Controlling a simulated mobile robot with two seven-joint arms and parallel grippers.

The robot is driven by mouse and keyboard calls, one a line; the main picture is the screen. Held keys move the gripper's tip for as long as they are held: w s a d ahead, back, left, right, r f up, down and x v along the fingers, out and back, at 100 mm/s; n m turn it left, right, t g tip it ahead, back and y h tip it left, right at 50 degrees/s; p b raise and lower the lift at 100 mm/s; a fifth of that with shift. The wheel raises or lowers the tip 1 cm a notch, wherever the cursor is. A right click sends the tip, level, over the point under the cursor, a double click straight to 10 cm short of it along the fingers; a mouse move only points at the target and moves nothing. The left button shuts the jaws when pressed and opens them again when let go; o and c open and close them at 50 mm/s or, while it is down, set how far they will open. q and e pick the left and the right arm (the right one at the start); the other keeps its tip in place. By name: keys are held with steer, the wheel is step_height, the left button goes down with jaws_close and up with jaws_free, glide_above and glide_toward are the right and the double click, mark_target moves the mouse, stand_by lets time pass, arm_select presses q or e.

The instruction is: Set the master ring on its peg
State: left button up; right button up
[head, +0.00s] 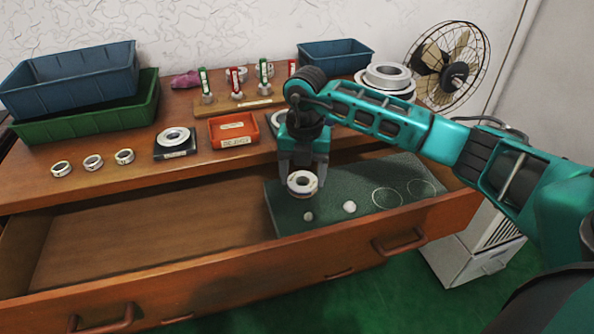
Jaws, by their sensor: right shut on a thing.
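My right gripper (302,165) points down over the open drawer and is shut on a thick, pale metal ring (301,187), which looks to be the master ring. The ring hangs level above the dark green mat (282,212) in the drawer, apart from it as far as I can tell. Two short, pale round pegs stand on the mat: a smaller one (308,216) just below the ring in the picture, and a whiter one (349,207) to its right. The ring is around neither. My left gripper is not in view.
On the tabletop are several loose rings (93,162), a ring on a dark pad (174,152), a red tray (214,132), gauges on a wooden rack (226,106), and blue (70,83) and green bins (62,127). The drawer's left half (130,240) is empty. Two outlined circles (387,198) mark the mat.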

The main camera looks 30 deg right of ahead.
mark_target(308, 178)
steer(key=f+m, duration=0.1)
steer(key=d+f+m+b, duration=0.1)
steer(key=f+m, duration=0.1)
steer(key=f+m+b, duration=0.1)
steer(key=m, duration=0.1)
steer(key=shift+w+d+f, duration=0.1)
steer(key=shift+d+f, duration=0.05)
steer(key=shift+d, duration=0.1)
steer(key=m, duration=0.1)
steer(key=f+m, duration=0.1)
steer(key=shift+d+f+m+b, duration=0.2)
steer(key=shift+d+m+b, duration=0.1)
steer(key=shift+b, duration=0.05)
step_height(308, 178, down, 4)
steer(key=b, duration=0.3)
steer(key=shift+r, duration=0.2)
steer(key=shift+f+b, duration=0.2)
steer(key=shift+b, duration=0.2)
steer(key=shift+r, duration=0.1)
steer(key=shift+f, duration=0.2)
